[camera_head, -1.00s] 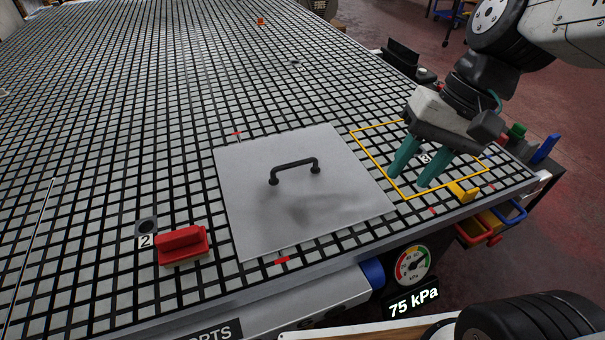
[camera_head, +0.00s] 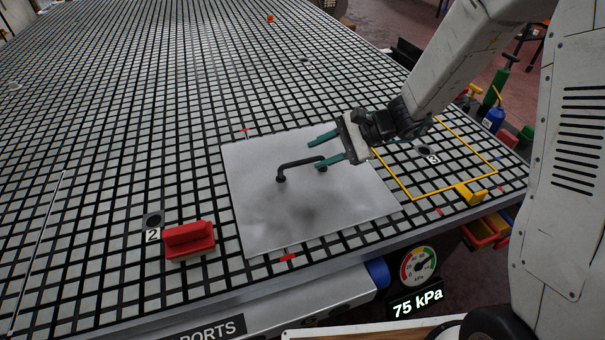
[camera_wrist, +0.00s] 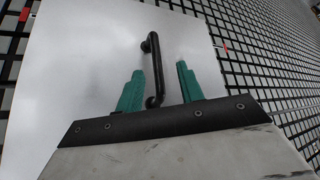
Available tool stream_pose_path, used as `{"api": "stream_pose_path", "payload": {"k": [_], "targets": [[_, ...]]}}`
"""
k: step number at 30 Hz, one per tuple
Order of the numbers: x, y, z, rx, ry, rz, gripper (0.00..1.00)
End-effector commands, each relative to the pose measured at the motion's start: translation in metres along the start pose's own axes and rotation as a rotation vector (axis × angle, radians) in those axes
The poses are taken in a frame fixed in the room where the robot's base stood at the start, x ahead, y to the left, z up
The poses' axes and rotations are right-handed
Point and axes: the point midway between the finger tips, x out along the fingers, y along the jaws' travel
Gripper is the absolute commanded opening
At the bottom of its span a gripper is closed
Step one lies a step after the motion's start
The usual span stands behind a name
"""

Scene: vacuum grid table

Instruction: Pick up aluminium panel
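The aluminium panel (camera_head: 280,220) is a flat grey square lying on the grid table, with a black bar handle (camera_head: 300,163) standing up from its middle. In the wrist view the panel (camera_wrist: 85,60) fills the left and centre, and the handle (camera_wrist: 154,65) runs lengthwise between my fingers. My gripper (camera_head: 318,150) has two green fingers, spread apart, at the right end of the handle in the head view. In the wrist view my gripper (camera_wrist: 157,82) is open with a gap on either side of the handle. I see no clear contact with the handle.
A red block (camera_head: 188,240) sits left of the panel beside port 2 (camera_head: 152,221). A yellow outlined square (camera_head: 440,165) with port 3 and a yellow block (camera_head: 470,193) lie to the right. A gauge (camera_head: 418,266) reads 75 kPa at the front. The table behind is mostly clear.

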Motion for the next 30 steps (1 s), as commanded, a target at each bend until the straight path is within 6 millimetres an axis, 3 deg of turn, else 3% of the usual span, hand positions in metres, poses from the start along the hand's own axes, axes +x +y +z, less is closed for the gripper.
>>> {"api": "stream_pose_path", "payload": {"k": [12, 20, 24, 25, 30], "targets": [[0.054, 0.005, 0.000, -0.001, 0.000, 0.002, 0.38], [0.058, 0.005, 0.000, -0.001, 0.001, 0.000, 0.38], [0.058, 0.005, 0.000, -0.001, 0.001, 0.001, 0.04], [0.058, 0.005, 0.000, -0.001, 0.001, 0.000, 0.00], [0.058, 0.005, 0.000, -0.001, 0.001, 0.001, 0.00]]}}
